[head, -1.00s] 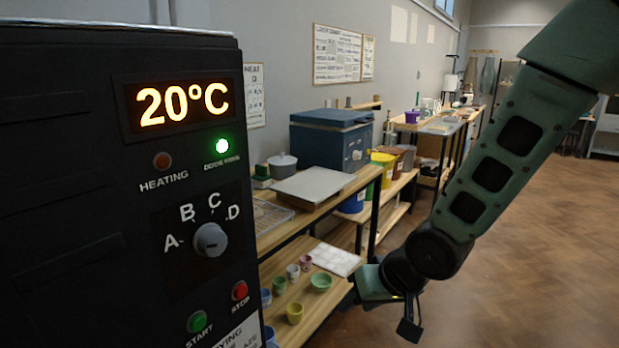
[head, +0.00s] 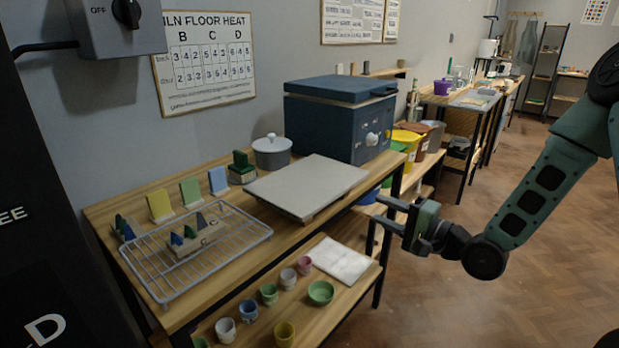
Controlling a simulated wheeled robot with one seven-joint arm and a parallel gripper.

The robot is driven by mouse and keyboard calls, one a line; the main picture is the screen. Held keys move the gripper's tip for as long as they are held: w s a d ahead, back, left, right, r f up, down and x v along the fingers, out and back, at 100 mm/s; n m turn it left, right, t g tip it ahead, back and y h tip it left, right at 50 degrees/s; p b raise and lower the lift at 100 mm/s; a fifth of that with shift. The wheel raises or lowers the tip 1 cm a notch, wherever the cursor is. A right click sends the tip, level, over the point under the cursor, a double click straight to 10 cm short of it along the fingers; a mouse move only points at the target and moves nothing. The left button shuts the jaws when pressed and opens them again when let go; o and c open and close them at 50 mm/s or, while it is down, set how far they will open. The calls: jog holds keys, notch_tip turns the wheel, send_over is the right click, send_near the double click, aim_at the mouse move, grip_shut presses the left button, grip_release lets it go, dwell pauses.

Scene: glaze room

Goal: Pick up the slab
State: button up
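The slab (head: 305,183), a flat pale grey plate, lies level on the upper top of the wooden bench (head: 215,290) in the middle of the head view. Its near corner reaches close to the bench's front edge; what lies under it is mostly hidden. My gripper (head: 376,212) is to the right of the slab, in front of the bench, with its two fingers apart and pointing left toward the bench. It is open and empty, and it appears apart from the slab.
A wire rack (head: 197,250) with small coloured cones stands left of the slab. A lidded grey pot (head: 271,152) and a blue kiln (head: 338,122) are behind it. Several cups and a white sheet (head: 340,260) sit on the lower shelf. The floor at right is open.

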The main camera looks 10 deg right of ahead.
aim_at(326, 185)
jog(key=p+x, duration=0.2)
jog(key=x, duration=1.4)
jog(key=shift+w+a, duration=0.15)
jog(key=shift+a, duration=0.2)
grip_shut()
jog(key=shift+r, duration=0.15)
